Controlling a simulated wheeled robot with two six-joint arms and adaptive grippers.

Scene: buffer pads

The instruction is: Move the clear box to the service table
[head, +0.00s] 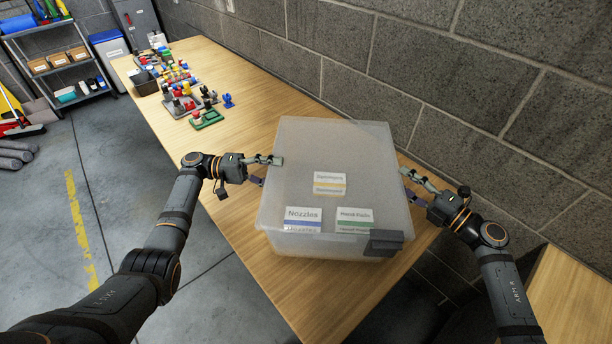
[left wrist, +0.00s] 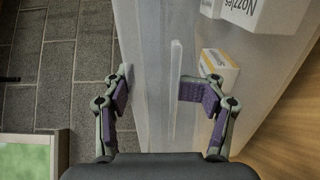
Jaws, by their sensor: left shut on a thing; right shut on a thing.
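The clear box (head: 330,150) is a large, frosted see-through box over the front end of the long wooden table (head: 240,110). Small white labelled boxes, one reading Nozzles (head: 303,215), show through it. My left gripper (head: 268,171) is shut on the box's left side. In the left wrist view its fingers (left wrist: 155,88) stand on either side of a thin upright part of the clear box (left wrist: 150,25). My right gripper (head: 408,186) is shut on the box's right side. I cannot tell whether the box rests on the table or hangs just above it.
A second wooden surface (head: 575,300) shows at the lower right; I cannot tell if it is the service table. Several coloured parts (head: 180,85) and a green tray (head: 208,119) lie further back. A block wall (head: 450,75) runs behind the table. Floor is open at left.

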